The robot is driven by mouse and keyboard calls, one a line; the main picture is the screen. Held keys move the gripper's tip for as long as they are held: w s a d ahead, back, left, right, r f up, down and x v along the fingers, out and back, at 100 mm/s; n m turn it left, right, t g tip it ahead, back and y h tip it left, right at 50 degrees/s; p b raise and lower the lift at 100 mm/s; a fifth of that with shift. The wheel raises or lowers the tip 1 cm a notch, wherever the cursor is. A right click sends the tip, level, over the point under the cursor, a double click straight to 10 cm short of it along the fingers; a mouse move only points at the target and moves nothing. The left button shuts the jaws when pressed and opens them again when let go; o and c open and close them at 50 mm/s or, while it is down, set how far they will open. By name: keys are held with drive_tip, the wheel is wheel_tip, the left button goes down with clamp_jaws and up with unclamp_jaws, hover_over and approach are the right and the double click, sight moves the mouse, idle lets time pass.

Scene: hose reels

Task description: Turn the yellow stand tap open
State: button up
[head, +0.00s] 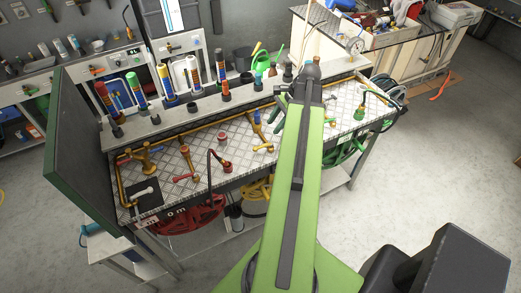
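The bench top (205,160) is a diamond-plate surface with brass pipework along it. A small tap with a yellow-orange lever (263,149) stands on the plate left of my arm, above the yellow hose reel (256,191); it looks like the yellow stand tap. Its lever angle is too small to read exactly. My green arm reaches up across the right part of the bench, and its dark far end (309,76) lies beyond the tap, over the back of the bench. My gripper's fingers cannot be made out, and nothing held is visible.
A tap with a red lever (184,178) stands further left, above a red hose reel (190,217). A green reel (345,149) hangs at the right. Coloured cylinders (165,83) line the rear shelf. A dark green panel (75,140) closes the left end.

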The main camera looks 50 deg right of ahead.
sight(261, 146)
drive_tip(key=b+x, duration=0.9)
drive_tip(key=x, duration=0.3)
drive_tip(key=shift+f+b, duration=0.25)
drive_tip(key=shift+b, duration=0.05)
drive_tip(key=shift+w, duration=0.1)
drive_tip(key=shift+r, duration=0.1)
clamp_jaws()
idle(0.4)
drive_tip(key=shift+a, duration=0.4)
drive_tip(key=shift+d, duration=0.35)
drive_tip(key=shift+w+a, duration=0.1)
drive_tip(key=shift+w, duration=0.05)
